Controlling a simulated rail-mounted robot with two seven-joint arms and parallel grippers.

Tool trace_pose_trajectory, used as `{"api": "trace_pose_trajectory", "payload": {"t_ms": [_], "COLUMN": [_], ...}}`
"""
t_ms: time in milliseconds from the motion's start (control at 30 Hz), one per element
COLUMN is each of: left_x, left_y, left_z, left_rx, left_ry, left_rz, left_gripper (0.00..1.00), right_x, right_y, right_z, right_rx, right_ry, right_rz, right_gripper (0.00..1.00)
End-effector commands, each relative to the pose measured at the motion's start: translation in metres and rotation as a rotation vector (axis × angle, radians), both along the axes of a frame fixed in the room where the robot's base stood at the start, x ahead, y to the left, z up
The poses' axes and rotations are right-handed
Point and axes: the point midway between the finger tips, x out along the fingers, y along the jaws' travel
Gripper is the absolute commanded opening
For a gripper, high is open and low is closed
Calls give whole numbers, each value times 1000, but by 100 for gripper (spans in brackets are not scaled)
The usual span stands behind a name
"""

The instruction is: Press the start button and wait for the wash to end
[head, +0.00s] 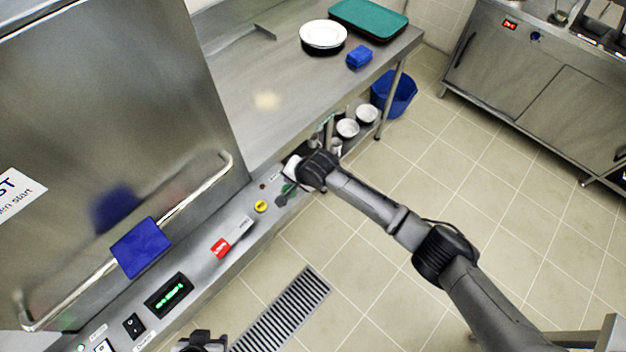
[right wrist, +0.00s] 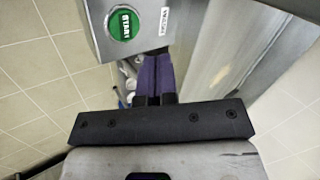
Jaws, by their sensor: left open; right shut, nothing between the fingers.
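The green start button (right wrist: 124,23) shows at the top left of the right wrist view, marked START, on the end of the steel panel. In the head view the machine's control panel (head: 205,275) runs along the front, and my right gripper is at its far end, where the button is largely hidden. My right gripper (right wrist: 155,78) is shut and empty, its fingertips beside the button in the picture; I cannot tell whether they touch anything. The dishwasher's hood (head: 110,90) is down at the left. My left gripper (head: 203,342) is open, partly cut off at the bottom edge.
A handle bar (head: 190,202) with a blue grip (head: 142,247) crosses the hood. The panel has a lit green display (head: 168,294) and a yellow button (head: 261,206). A steel table (head: 285,85) with plates stands behind. The floor is open around a drain grate (head: 283,312).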

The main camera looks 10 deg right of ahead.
Motion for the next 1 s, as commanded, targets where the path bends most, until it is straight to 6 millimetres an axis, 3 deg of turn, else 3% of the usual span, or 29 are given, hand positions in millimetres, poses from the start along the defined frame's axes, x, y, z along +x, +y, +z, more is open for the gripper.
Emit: {"api": "trace_pose_trajectory", "payload": {"t_ms": [200,400,633,1000], "left_x": [0,-1,-1,0], "left_y": [-2,-2,-3,-3], "left_z": [0,-1,-1,0], "left_rx": [-7,-7,-10,-11], "left_ry": [-1,3,3,2], "left_rz": [4,5,7,7], "left_gripper": [50,50,50,50], "right_x": [8,13,13,13], "right_y": [12,16,16,16], "right_z": [7,13,15,15], "right_rx": [288,449,520,531], "right_ry": [156,256,328,343], "right_rz": [-332,-535,-651,-675], "right_gripper": [0,0,0,0]}}
